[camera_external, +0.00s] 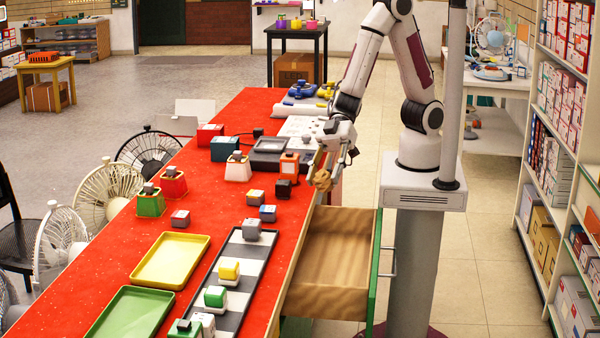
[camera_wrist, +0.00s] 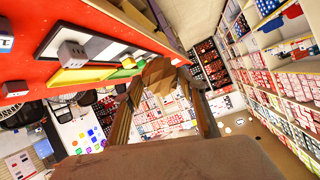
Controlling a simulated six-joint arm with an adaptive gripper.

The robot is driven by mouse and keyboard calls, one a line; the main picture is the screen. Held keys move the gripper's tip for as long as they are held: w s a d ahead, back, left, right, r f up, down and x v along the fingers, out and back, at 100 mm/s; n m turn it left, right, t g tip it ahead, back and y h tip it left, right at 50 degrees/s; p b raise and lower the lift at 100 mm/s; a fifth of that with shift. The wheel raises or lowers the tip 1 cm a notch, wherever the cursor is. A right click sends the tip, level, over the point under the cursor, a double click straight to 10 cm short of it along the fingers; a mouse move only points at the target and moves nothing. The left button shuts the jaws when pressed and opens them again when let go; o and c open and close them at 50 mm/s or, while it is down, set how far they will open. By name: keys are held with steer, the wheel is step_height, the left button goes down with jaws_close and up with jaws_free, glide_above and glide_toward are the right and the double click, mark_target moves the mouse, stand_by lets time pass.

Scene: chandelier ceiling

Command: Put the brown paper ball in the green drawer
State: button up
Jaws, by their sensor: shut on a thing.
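My gripper (camera_external: 322,172) is shut on the brown paper ball (camera_external: 321,180), just off the right edge of the red table and higher than the drawer. In the wrist view the ball (camera_wrist: 159,74) sits between the fingertips of my gripper (camera_wrist: 160,82). The green drawer (camera_external: 374,270) is pulled out to the right from under the table, with a green front, a metal handle and a bare wooden inside. The ball is at the far side of the drawer opening in the picture; its exact height above it is hard to tell.
The red table (camera_external: 215,218) carries several small blocks, a checkered board (camera_external: 228,283), a yellow tray (camera_external: 171,260) and a green tray (camera_external: 130,314). Shelves (camera_external: 560,150) stand at the right.

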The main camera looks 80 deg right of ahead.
mark_target(324, 275)
steer(key=shift+s+f, duration=0.3)
step_height(324, 275, down, 20)
stand_by(0.8)
steer(key=shift+w+f, duration=0.1)
steer(key=shift+f, duration=0.15)
steer(key=shift+f, duration=2.75)
steer(key=shift+f, duration=2.1)
steer(key=shift+f, duration=0.15)
steer(key=o, duration=0.7)
steer(key=shift+o, duration=0.2)
